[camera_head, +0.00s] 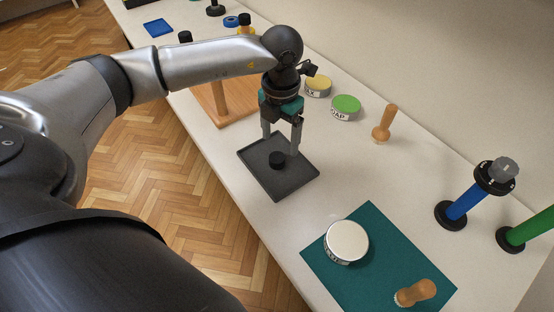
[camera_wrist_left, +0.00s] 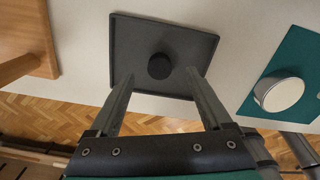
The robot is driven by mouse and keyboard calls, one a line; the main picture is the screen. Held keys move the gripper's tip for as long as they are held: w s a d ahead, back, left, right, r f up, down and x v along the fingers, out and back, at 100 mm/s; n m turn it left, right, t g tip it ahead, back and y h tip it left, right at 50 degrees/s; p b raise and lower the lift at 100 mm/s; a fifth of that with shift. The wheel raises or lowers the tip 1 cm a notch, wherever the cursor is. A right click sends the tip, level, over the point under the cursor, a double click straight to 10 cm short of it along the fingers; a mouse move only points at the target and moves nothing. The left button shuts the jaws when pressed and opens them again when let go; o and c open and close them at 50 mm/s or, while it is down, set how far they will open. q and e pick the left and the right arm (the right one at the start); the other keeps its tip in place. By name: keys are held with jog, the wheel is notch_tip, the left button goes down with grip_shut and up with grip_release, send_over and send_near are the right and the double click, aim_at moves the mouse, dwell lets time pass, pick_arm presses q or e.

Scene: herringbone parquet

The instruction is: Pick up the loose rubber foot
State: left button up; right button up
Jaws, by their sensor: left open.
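The loose rubber foot (camera_head: 277,160), a short black cylinder, sits on a dark grey square tray (camera_head: 297,184) on the white bench. In the left wrist view the foot (camera_wrist_left: 160,66) is near the middle of the tray (camera_wrist_left: 128,36). My left gripper (camera_head: 281,143) points down over the tray, its two fingers spread apart. In the left wrist view the fingertips (camera_wrist_left: 160,77) lie to either side of the foot, with clear space between each finger and the foot. Nothing is held. My right gripper is not in the frames.
A teal mat (camera_head: 383,262) holds a white-lidded tin (camera_head: 346,241) and a wooden peg (camera_head: 416,292). Yellow (camera_head: 318,85) and green (camera_head: 346,106) tins and another peg (camera_head: 383,125) stand behind the tray. A wooden stand (camera_head: 219,101) is left of it.

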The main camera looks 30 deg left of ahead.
aim_at(277, 157)
pick_arm(q)
jog(key=f, duration=0.4)
jog(key=shift+s+a+f+b, duration=0.15)
jog(key=shift+s+f+b, duration=0.05)
jog(key=shift+s+b, duration=0.2)
jog(key=shift+f, duration=0.45)
grip_shut()
